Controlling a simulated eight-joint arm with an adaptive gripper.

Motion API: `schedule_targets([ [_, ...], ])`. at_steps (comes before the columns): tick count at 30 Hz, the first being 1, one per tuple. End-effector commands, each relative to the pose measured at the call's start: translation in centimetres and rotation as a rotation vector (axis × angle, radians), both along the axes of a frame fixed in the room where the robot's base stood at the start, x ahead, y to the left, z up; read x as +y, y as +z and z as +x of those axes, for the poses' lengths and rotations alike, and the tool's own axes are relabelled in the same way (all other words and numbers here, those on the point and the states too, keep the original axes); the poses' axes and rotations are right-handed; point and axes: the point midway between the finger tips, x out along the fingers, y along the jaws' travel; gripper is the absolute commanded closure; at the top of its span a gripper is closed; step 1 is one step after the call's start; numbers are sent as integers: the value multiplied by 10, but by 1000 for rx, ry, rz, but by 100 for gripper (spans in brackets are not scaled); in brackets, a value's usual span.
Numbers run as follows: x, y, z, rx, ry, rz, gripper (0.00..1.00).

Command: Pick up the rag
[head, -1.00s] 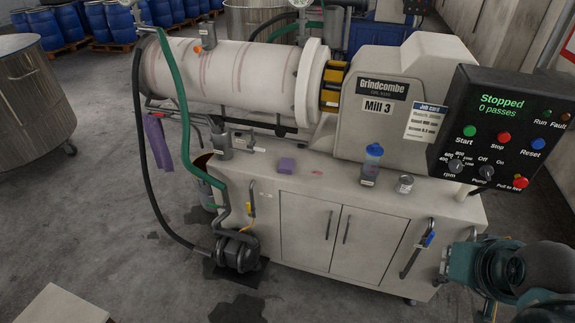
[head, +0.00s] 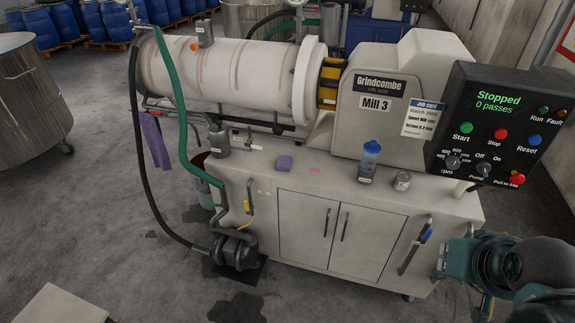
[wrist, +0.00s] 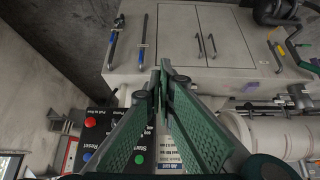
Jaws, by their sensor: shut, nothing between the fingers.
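A purple cloth, which looks like the rag (head: 155,140), hangs at the left end of the mill, beside the green hose. A small purple block or folded cloth (head: 284,163) lies on the bench top below the mill barrel; I cannot tell which it is. My gripper (wrist: 161,78) shows in the wrist view with its green fingers closed together at the tips and nothing held. It is over the control panel end of the mill, far from both purple things.
The control panel (head: 498,135) stands at the right, close to my arm. The green hose (head: 177,90) and a black hose (head: 140,165) run down to the pump (head: 236,249). The floor at left is mostly open.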

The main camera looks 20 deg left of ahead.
Motion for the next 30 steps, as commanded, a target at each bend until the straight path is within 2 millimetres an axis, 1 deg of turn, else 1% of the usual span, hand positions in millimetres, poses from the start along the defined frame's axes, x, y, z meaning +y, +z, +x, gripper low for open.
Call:
schedule_targets([
  [13, 0, 0, 0, 0, 0, 0, 100],
  [14, 0, 0, 0, 0, 0, 0, 99],
  [30, 0, 0, 0, 0, 0, 0, 28],
])
